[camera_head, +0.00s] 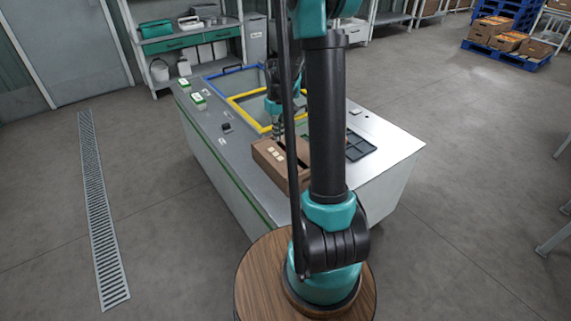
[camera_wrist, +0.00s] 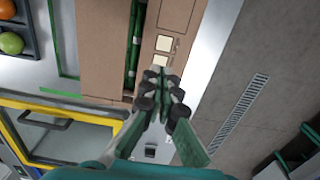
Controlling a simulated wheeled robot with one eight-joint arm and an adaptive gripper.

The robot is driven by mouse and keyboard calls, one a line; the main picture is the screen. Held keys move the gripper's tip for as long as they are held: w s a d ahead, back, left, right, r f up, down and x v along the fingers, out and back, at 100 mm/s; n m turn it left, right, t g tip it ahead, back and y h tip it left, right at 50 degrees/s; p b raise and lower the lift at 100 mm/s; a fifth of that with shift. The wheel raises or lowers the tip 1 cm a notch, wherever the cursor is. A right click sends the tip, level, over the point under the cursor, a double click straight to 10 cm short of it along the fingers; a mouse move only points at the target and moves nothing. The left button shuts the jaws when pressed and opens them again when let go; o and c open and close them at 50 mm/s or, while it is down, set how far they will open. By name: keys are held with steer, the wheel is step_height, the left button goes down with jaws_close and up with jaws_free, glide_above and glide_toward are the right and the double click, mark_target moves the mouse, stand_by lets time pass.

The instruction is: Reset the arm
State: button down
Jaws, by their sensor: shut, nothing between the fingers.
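My gripper (camera_wrist: 162,88) is shut and empty in the wrist view, its fingertips close together in front of a brown cardboard box (camera_wrist: 102,45). In the head view my gripper (camera_head: 277,134) shows small beside the same box (camera_head: 266,158), partly hidden behind my arm. The box has pale square labels (camera_wrist: 164,43) and a slot with green strips inside. I cannot tell whether the fingertips touch it.
The box stands on a metal-topped workbench (camera_head: 398,147). A dark tray (camera_head: 360,146) is to its right; in the wrist view it holds an orange and a green tomato (camera_wrist: 11,43). Yellow (camera_head: 238,100) and blue frames lie behind. Floor is clear left, with a drain grate (camera_head: 100,210).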

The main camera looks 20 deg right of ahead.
stand_by(0.3)
steer(key=s+a+m+t, duration=0.1)
steer(key=s+a+t, duration=0.1)
steer(key=s, duration=1)
steer(key=s+a+m+t, duration=0.2)
steer(key=s, duration=1)
steer(key=shift+s+r+m, duration=0.25)
steer(key=shift+r+m, duration=0.05)
steer(key=shift+r, duration=0.15)
